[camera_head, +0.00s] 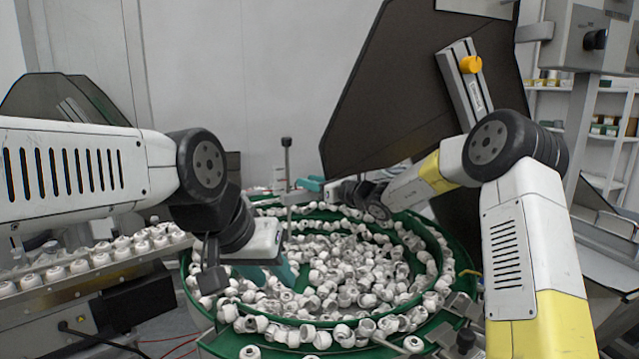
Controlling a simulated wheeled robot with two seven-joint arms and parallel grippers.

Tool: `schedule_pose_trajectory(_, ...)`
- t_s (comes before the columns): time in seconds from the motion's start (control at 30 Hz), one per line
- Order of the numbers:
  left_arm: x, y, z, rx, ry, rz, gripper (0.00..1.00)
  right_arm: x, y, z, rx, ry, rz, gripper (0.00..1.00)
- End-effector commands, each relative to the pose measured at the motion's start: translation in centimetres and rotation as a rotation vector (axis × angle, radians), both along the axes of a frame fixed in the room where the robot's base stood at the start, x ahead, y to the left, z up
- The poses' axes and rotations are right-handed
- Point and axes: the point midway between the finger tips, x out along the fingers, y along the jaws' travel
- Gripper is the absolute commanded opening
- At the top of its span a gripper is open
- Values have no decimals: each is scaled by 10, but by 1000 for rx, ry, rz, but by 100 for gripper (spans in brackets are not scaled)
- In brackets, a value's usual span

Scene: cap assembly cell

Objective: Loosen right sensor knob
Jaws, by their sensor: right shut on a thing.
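My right gripper (312,184) reaches left across the back rim of the green bowl, its teal fingertips beside the sensor posts. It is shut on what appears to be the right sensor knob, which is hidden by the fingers. An upright rod with a dark top (287,143) stands just left of it, apart from the fingertips. My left gripper (282,271) hangs over the left part of the bowl, teal fingers pointing down to the right above the caps. Its opening is not clear from this side.
The green feeder bowl (446,250) is full of loose white caps (365,265). A rail (120,255) carrying caps runs at the left. Metal brackets (460,305) sit at the bowl's right front edge.

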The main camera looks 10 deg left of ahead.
Motion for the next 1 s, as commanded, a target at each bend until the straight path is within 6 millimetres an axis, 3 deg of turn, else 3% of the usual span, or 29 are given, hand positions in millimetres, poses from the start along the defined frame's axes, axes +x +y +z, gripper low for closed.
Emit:
schedule_pose_trajectory(0.7, 0, 0, 0, 0, 0, 0, 36, 1, -1, -1, -1, -2, 507, 0)
schedule_pose_trajectory(1.0, 0, 0, 0, 0, 0, 0, 36, 1, -1, -1, 0, -1, 641, 0)
